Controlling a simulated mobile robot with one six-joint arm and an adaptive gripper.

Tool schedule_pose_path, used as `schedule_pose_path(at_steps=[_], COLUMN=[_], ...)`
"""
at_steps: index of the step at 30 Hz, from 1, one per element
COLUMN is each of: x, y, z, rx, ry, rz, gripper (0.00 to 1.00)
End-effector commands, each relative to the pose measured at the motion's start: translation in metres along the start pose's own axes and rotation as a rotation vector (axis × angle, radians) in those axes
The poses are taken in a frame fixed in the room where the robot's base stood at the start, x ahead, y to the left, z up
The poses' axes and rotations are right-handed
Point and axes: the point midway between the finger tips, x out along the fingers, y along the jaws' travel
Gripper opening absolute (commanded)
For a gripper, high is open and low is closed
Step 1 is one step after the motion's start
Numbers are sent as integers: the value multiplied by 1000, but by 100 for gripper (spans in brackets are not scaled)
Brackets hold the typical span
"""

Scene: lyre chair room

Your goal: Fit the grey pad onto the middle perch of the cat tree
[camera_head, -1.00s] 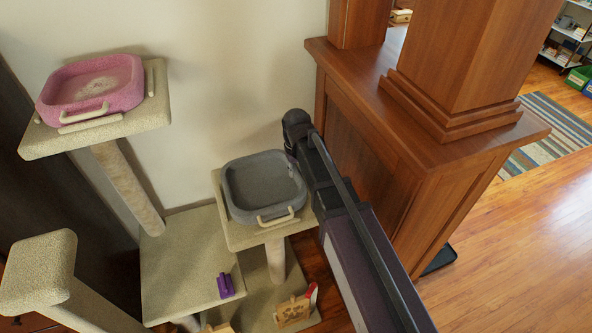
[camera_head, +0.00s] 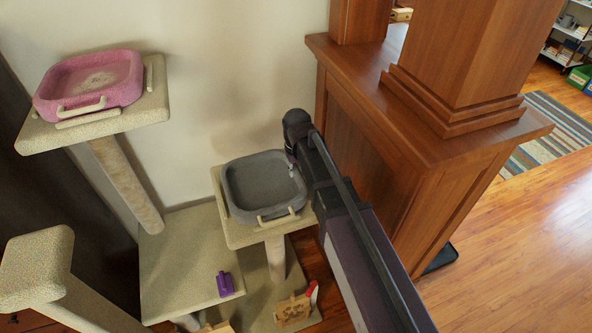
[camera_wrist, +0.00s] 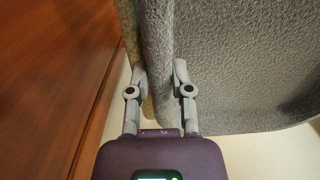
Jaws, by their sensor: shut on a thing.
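The grey pad (camera_head: 262,180), a shallow tray shape with a raised rim, lies level over the middle perch (camera_head: 240,237) of the cat tree. A cream handle or rail shows at its front edge. Whether its underside rests fully on the perch I cannot tell. My gripper (camera_head: 290,165) is at the pad's right rim, mostly hidden by my arm in the head view. In the wrist view my gripper (camera_wrist: 160,85) is shut on the grey rim, one finger on each side of it.
A pink pad (camera_head: 90,85) sits on the higher left perch (camera_head: 150,105). A wooden half-wall with a column (camera_head: 430,125) stands close on the right of my arm. A purple object (camera_head: 224,284) lies on the lower platform (camera_head: 180,265). The wall is close behind.

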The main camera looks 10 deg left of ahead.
Motion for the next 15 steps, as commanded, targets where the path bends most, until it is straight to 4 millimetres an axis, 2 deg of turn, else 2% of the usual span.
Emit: schedule_pose_path(at_steps=[5,6,9,15], x=[3,2,2,2], y=[0,0,0,0], z=[0,0,0,0], rx=[0,0,1,1], ry=[0,0,0,0], rz=[0,0,0,0], gripper=[0,40,68,68])
